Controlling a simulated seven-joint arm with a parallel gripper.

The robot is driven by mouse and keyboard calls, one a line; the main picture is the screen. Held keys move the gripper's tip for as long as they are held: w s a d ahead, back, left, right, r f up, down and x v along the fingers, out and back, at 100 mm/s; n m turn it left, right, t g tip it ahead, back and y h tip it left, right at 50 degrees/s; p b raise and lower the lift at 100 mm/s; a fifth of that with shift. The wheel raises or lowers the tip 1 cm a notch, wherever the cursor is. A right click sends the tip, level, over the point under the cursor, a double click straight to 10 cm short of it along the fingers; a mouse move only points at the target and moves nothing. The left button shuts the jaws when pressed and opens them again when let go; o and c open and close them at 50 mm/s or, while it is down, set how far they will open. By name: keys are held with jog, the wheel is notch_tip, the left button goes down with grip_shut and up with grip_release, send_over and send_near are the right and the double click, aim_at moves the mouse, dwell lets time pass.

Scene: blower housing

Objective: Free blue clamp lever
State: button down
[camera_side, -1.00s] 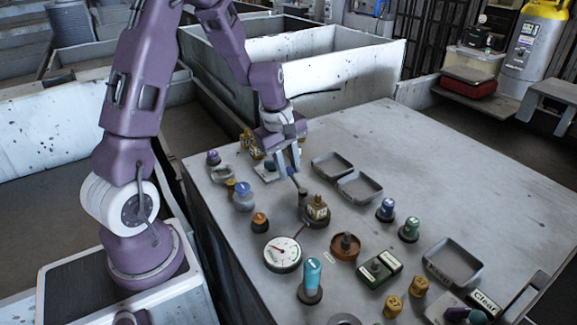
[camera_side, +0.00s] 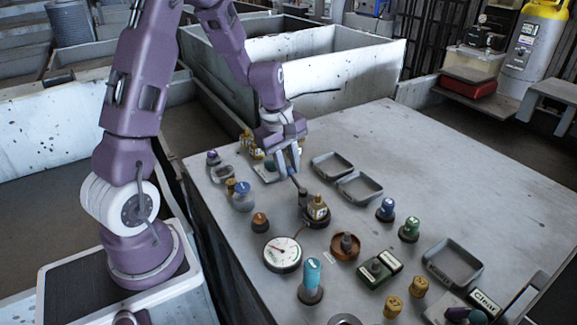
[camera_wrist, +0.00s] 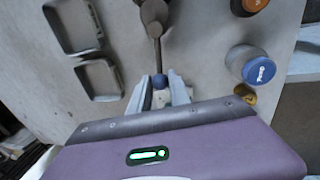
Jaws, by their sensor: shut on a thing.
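The clamp lever is a grey rod with a blue ball knob (camera_wrist: 160,81) at its end. The rod runs away from my gripper (camera_wrist: 160,90) to a dark round pivot post at the top of the wrist view. My fingers stand on both sides of the knob and are shut on it. In the side view, my gripper (camera_side: 290,168) is low over the table, and the lever (camera_side: 299,185) slants down to a post beside a brass-coloured block (camera_side: 318,207) on a dark round base. The fingers partly hide the knob there.
A white dial gauge (camera_side: 283,254), an orange-brown round part (camera_side: 345,246) and a cyan-topped knob (camera_side: 312,277) stand nearer the camera. Two shallow grey trays (camera_side: 358,187) lie right of my gripper. A blue-capped jar (camera_side: 243,196) stands left. The table's far right is clear.

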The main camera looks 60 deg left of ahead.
jog(key=shift+w, duration=0.1)
jog(key=w+m, duration=0.1)
jog(key=m, duration=0.1)
jog(key=w+m, duration=0.1)
jog(key=shift+d+m+h, duration=0.2)
jog(key=shift+m+h, duration=0.1)
jog(key=shift+m, duration=0.1)
jog(key=m, duration=0.1)
jog(key=w+d+m, duration=0.1)
jog(key=m, duration=0.1)
jog(key=w+m, duration=0.1)
jog(key=shift+w+d+g+h, duration=0.15)
jog(key=shift+d+g+h, duration=0.15)
jog(key=shift+h, duration=0.1)
jog(key=m, duration=0.1)
jog(key=w+d+m, duration=0.1)
jog(key=m, duration=0.1)
jog(key=d+m, duration=0.1)
jog(key=shift+w+m+g+h, duration=0.25)
jog(key=shift+m+g+h, duration=0.05)
jog(key=shift+m, duration=0.1)
jog(key=shift+w+d+m+g, duration=0.15)
jog(key=shift+d+m, duration=0.35)
jog(key=shift+m, duration=0.35)
jog(key=shift+w+d+m+g, duration=0.15)
jog(key=shift+d+m, duration=0.3)
jog(key=shift+m, duration=0.4)
jog(key=shift+d, duration=0.1)
jog(key=c, duration=1.2)
grip_release()
